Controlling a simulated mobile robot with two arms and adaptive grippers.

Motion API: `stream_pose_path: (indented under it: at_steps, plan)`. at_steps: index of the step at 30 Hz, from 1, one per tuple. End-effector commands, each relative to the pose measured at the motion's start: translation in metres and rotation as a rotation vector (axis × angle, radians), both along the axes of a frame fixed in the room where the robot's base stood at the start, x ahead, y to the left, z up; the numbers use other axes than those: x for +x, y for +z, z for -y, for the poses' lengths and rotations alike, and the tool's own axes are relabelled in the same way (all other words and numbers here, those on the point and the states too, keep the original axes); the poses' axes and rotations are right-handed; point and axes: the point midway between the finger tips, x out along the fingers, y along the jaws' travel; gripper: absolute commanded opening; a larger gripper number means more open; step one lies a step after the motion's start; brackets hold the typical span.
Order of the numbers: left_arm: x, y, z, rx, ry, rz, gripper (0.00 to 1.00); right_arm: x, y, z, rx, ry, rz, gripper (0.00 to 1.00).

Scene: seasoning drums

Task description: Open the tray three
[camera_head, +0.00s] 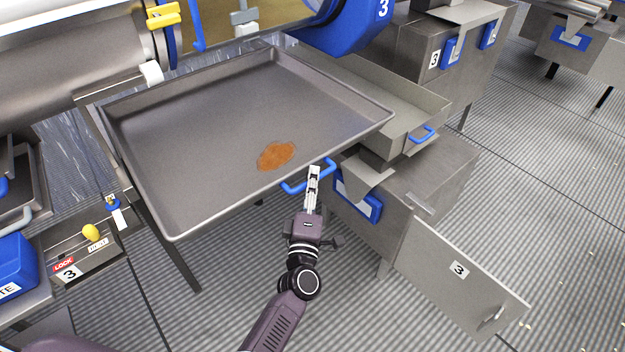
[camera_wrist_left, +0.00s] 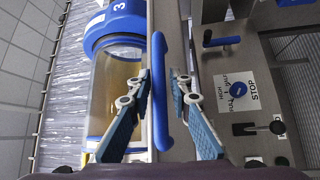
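The large grey metal tray (camera_head: 200,150) lies under the drum marked 3 (camera_head: 345,25) and sticks out toward me. A patch of orange seasoning (camera_head: 276,156) lies on it. A blue handle (camera_head: 295,188) is on its front edge, and the handle also shows as an upright bar in the left wrist view (camera_wrist_left: 159,95). My right gripper is not in view.
Right of the tray stand a smaller drawer with a blue handle (camera_head: 421,134) and a cabinet with an open door (camera_head: 460,270) marked 3. A lock panel (camera_head: 85,255) marked 3 stands at the lower left.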

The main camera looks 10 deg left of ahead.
Motion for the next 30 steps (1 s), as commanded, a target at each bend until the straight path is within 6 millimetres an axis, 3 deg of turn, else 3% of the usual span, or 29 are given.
stream_pose_path:
  at_steps: [5, 19, 24, 30]
  plan:
    - [-0.014, -0.003, 0.002, 0.002, 0.0, -0.002, 0.19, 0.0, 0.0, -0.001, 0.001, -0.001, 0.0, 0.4]
    - [-0.1, -0.015, 0.011, 0.002, 0.0, -0.003, 0.19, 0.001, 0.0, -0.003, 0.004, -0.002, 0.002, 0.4]
    - [-0.115, -0.017, 0.013, 0.0, -0.001, -0.002, 0.19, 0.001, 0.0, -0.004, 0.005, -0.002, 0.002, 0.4]
    - [-0.118, -0.017, 0.014, 0.0, 0.0, 0.0, 0.19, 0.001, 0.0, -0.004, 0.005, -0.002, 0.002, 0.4]
